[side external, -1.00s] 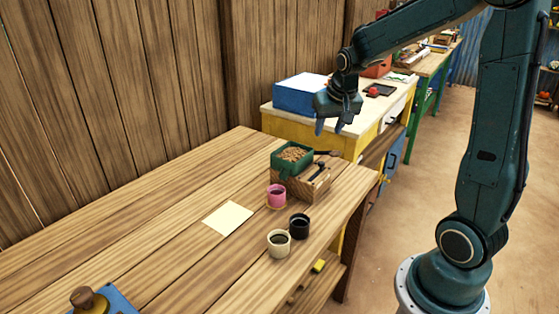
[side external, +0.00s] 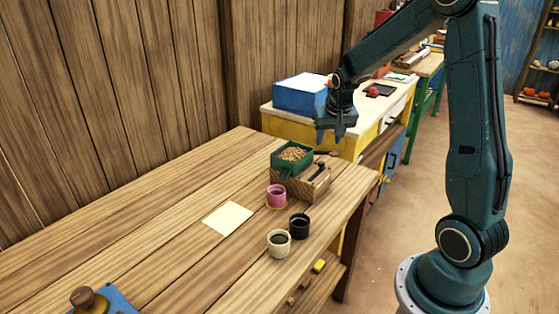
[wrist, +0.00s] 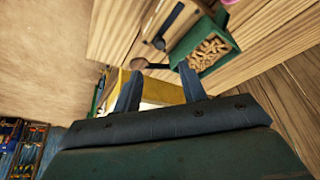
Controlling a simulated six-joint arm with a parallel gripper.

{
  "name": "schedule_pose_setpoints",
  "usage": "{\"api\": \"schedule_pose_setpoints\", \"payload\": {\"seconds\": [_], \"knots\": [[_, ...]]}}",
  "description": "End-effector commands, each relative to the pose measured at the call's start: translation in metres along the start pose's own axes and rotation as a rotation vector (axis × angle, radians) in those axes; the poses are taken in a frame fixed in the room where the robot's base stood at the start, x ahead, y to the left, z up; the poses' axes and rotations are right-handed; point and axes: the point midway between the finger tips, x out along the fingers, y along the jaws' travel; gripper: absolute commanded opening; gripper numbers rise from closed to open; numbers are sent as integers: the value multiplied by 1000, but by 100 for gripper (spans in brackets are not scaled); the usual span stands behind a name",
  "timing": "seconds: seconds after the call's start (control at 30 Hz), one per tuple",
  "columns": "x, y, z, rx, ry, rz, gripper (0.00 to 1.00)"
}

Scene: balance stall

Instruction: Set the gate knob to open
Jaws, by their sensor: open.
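A wooden box (side external: 308,185) with a green tray (side external: 283,166) of brown pellets stands at the table's far right end. I cannot read any open or shut marking on the box. My gripper (side external: 330,138) is open, empty and pointing down, above and behind the box, apart from the knob. It shows at the bottom of the wrist view (wrist: 160,72).
A pink cup (side external: 276,198), a black cup (side external: 299,224) and a cream cup (side external: 278,243) stand in front. A pale paper (side external: 228,218) lies left. A yellow bench (side external: 290,128) with a blue box (side external: 299,97) stands behind.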

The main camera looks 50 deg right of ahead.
Motion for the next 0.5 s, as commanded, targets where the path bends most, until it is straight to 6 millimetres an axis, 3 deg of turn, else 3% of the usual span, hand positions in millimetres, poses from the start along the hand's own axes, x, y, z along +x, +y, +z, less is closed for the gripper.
{"api": "schedule_pose_setpoints", "payload": {"seconds": [0.5], "knots": [[67,0,1,-1,-4,1,41]]}}
